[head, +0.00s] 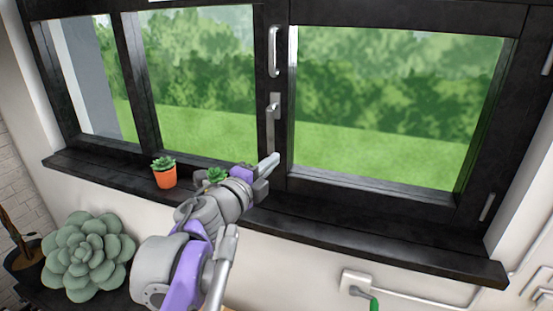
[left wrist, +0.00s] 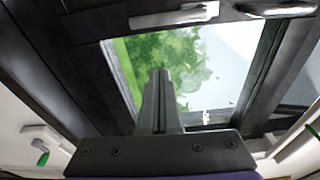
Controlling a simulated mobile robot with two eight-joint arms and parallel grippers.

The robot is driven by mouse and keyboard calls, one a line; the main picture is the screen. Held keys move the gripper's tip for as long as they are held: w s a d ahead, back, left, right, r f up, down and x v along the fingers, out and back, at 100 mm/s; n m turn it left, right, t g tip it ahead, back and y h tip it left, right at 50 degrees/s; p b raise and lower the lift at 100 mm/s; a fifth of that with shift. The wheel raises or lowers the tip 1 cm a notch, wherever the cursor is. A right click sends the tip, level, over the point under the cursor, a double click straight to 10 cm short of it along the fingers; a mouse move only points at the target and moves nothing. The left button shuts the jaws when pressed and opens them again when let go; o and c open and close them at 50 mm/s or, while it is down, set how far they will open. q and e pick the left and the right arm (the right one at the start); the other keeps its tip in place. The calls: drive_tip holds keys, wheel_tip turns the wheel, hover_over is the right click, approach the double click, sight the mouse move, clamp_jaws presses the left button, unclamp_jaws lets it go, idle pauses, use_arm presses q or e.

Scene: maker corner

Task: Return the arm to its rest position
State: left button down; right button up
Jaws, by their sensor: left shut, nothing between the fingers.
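My left gripper (head: 269,162) is shut and empty, raised in front of the black window frame just below the middle window handle. In the left wrist view its closed fingers (left wrist: 158,100) point up toward the window glass, with nothing between them. My left arm reaches up from the bottom of the head view, over the dark window sill (head: 335,225). My right gripper is in neither view.
A small orange pot (head: 165,178) with a succulent stands on the sill left of my arm, and another small green plant (head: 214,176) is partly hidden behind it. A large succulent (head: 88,256) is lower left. Window handles (head: 273,108) stick out near the gripper.

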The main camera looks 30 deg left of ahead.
use_arm(q)
drive_tip(key=shift+s+a, duration=0.1)
idle(0.3)
drive_tip(key=s+d+f+n+g+y, duration=0.1)
drive_tip(key=s+f+n+g+y, duration=0.15)
drive_tip(key=f+n, duration=0.45)
drive_tip(key=s+d+f+n+g+y, duration=0.1)
drive_tip(key=s+f+n+g, duration=0.2)
drive_tip(key=f+n, duration=0.45)
drive_tip(key=s+d+f+n+g+h, duration=0.1)
drive_tip(key=s+d+f+g+h, duration=0.1)
drive_tip(key=s+d+f, duration=0.5)
drive_tip(key=s+d+f+n+g+h, duration=0.2)
drive_tip(key=s+d+f+g, duration=0.3)
drive_tip(key=f, duration=0.9)
drive_tip(key=shift+s+d+h+p, duration=0.4)
drive_tip(key=shift+s+d+h, duration=0.25)
drive_tip(key=shift+s+d, duration=0.4)
